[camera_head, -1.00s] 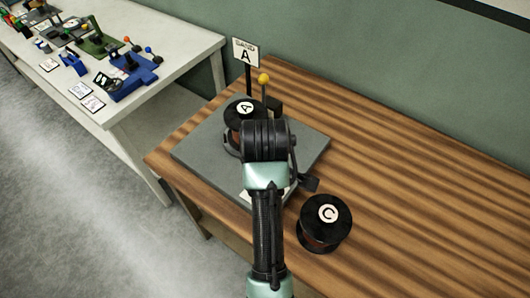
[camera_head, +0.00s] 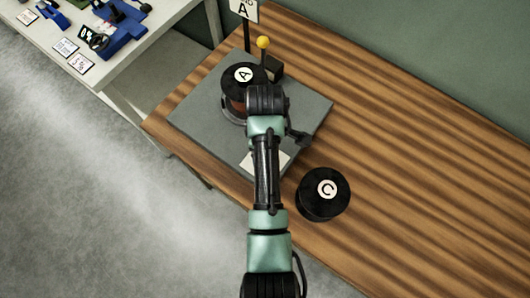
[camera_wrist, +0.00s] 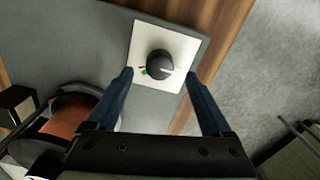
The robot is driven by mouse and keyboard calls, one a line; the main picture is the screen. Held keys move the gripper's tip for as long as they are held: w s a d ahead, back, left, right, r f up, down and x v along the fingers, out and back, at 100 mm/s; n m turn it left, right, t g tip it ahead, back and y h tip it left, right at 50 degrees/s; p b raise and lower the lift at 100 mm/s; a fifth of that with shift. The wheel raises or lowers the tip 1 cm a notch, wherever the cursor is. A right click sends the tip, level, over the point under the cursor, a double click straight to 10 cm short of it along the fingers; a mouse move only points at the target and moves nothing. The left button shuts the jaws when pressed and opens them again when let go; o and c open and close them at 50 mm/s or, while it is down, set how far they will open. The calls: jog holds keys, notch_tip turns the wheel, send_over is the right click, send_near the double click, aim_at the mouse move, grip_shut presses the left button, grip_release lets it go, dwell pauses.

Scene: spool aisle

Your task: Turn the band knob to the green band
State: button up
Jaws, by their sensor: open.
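The band knob (camera_wrist: 159,64) is a round dark knob on a white square plate (camera_wrist: 178,45) in the wrist view. A white pointer line on it points right. A small green mark (camera_wrist: 144,72) shows at its left edge. My gripper (camera_wrist: 158,75) is open. Its two blue fingers lie left and right of the knob in the picture, apart from it. In the head view part of the white plate (camera_head: 279,160) shows beside my arm; my arm hides the knob and the fingertips there.
Spool A (camera_head: 241,77) sits on the grey base (camera_head: 205,118), close to my wrist. Spool C (camera_head: 323,193) stands on the wooden table (camera_head: 400,160) at right. A post with a yellow ball (camera_head: 263,42) rises behind. A white table (camera_head: 140,62) stands at far left.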

jog(key=shift+f, duration=1.8)
grip_shut()
